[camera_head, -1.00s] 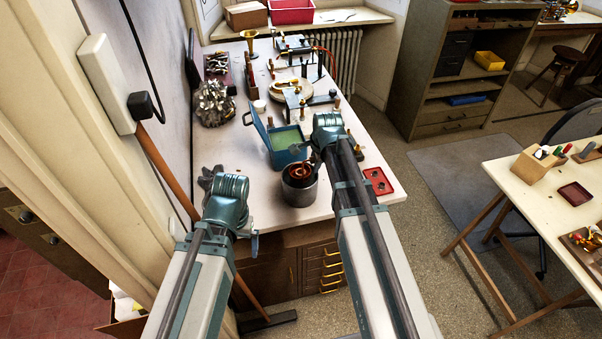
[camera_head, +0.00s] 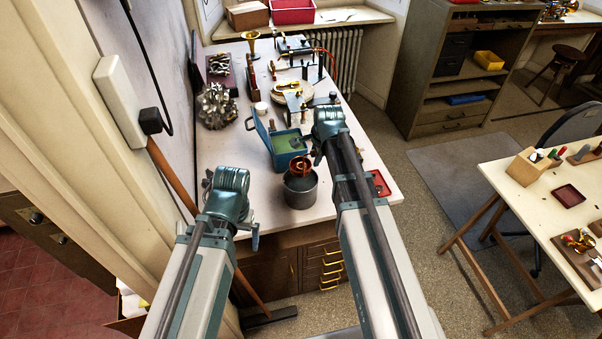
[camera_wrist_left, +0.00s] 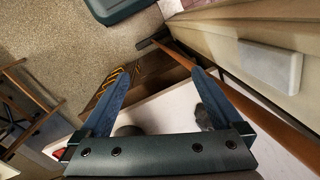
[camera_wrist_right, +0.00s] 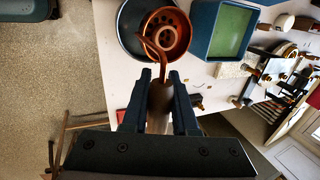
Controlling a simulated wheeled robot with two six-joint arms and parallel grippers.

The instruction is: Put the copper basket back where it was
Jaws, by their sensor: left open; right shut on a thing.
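The copper basket (camera_head: 300,166) is a round, perforated copper cup with a hooked arm. In the head view it shows at the mouth of a dark grey pot (camera_head: 300,194), above most of it; I cannot tell whether its bottom is clear of the rim. My right gripper (camera_wrist_right: 160,80) is shut on the basket's brown handle, and the basket (camera_wrist_right: 176,30) shows beyond the fingertips in the right wrist view, over part of the pot (camera_wrist_right: 129,22). My left gripper (camera_wrist_left: 157,72) is open and empty, near the bench's left front; in the head view its fingers are mostly hidden behind its wrist.
A blue box with green inside (camera_head: 285,146) stands just behind the pot, its lid open. A red tray (camera_head: 380,185) lies at the bench's right edge. A silvery parts cluster (camera_head: 216,106) and other tools stand farther back. The bench between left gripper and pot looks clear.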

